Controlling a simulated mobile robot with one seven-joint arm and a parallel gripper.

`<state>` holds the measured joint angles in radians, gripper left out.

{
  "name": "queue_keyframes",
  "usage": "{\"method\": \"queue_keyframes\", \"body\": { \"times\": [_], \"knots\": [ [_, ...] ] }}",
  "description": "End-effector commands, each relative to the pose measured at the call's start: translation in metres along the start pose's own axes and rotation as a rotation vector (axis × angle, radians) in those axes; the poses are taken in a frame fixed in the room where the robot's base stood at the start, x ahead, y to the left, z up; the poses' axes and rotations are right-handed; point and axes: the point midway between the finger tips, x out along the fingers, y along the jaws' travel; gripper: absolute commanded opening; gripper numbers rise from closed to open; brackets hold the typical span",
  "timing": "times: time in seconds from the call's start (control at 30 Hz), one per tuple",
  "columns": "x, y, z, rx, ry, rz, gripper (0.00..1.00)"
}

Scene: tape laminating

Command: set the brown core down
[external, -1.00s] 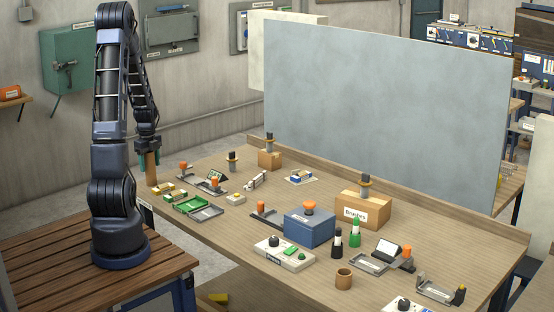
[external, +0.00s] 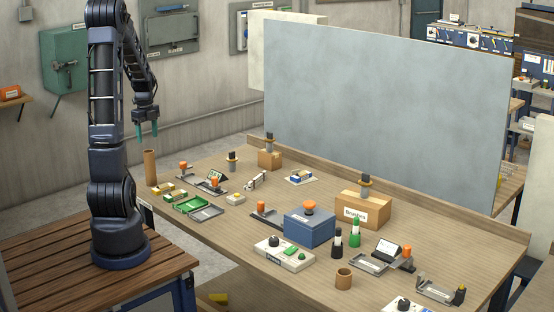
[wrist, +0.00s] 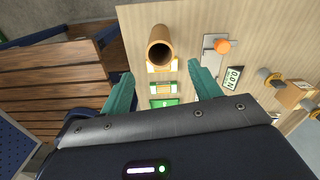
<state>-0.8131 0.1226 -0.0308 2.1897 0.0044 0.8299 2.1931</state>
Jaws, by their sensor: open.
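The brown core (external: 150,168) is a tall brown tube standing upright at the left end of the table. In the wrist view the core (wrist: 160,46) shows its open top end, ahead of the fingers and apart from them. My gripper (external: 148,131) is open and empty, above the core with a clear gap. Its two teal fingers are spread wide in the wrist view (wrist: 161,88). A second, shorter brown tube (external: 344,279) stands near the table's front edge.
Yellow blocks (external: 166,188), a green tray (external: 190,204) and an orange-knobbed holder (external: 184,172) lie close to the core. A blue box (external: 309,228) and a cardboard box (external: 362,211) stand further right. A grey panel (external: 385,110) rises behind the table.

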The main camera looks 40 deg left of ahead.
Motion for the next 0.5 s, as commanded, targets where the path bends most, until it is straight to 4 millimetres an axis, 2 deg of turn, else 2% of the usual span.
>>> {"method": "queue_keyframes", "body": {
  "times": [0.17,0.27,0.37,0.5],
  "knots": [
    [-0.004,-0.001,-0.004,-0.009,-0.003,-0.004,0.63],
    [-0.015,-0.003,-0.020,-0.051,-0.012,-0.017,0.63],
    [-0.033,-0.003,-0.050,-0.135,-0.025,-0.042,0.63],
    [-0.063,0.002,-0.100,-0.291,-0.033,-0.088,0.63]
  ]
}}
